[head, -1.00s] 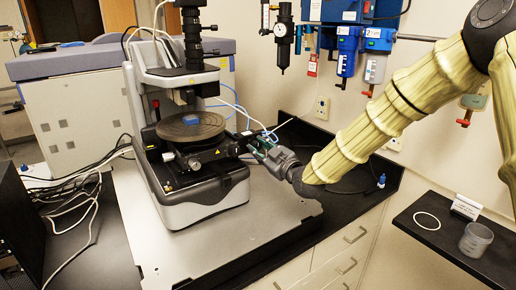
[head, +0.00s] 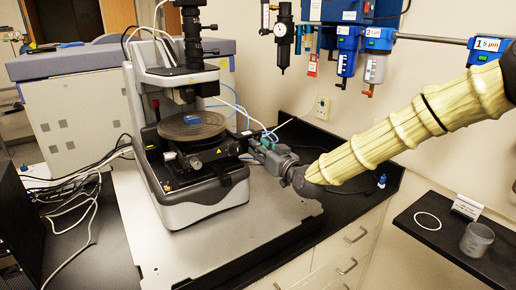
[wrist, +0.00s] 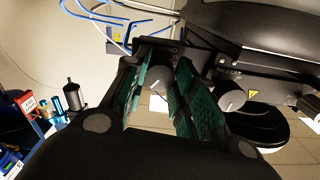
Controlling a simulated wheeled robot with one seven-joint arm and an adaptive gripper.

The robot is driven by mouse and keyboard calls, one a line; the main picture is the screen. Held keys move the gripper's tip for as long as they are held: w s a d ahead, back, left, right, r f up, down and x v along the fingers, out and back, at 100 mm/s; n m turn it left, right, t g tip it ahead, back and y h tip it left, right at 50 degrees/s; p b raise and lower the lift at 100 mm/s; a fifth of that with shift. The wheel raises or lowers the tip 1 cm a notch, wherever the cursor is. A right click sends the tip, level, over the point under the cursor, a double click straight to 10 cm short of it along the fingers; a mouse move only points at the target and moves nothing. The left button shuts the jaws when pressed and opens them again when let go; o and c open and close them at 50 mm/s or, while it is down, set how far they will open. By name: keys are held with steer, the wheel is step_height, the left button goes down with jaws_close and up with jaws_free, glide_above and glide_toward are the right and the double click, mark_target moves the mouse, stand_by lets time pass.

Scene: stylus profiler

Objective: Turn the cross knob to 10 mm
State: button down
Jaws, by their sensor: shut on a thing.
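The stylus profiler (head: 200,190) stands on a grey plate, its round stage (head: 215,130) at the middle. My gripper (head: 256,148) reaches in from the right to the stage's right side. In the wrist view, the green-padded fingers of my gripper (wrist: 172,78) are closed around a grey knob (wrist: 158,79) with a pale mark on its face. A second grey knob (wrist: 231,97) with a white line sits to the right, outside the fingers. No scale or millimetre reading is legible. In the head view my gripper hides the held knob.
Blue tubes (wrist: 100,12) run above and left of the fingers in the wrist view. Filters (head: 376,55) hang on the wall behind my arm. A black shelf (head: 450,240) at right holds a beaker (head: 477,240) and a white ring.

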steer(key=shift+f, duration=0.1)
steer(key=m+b, duration=0.2)
steer(key=m, duration=0.5)
steer(key=shift+s+a+m, duration=0.1)
steer(key=shift+m, duration=0.2)
steer(key=c, duration=1.2)
jaws_free()
steer(key=shift+o, duration=0.2)
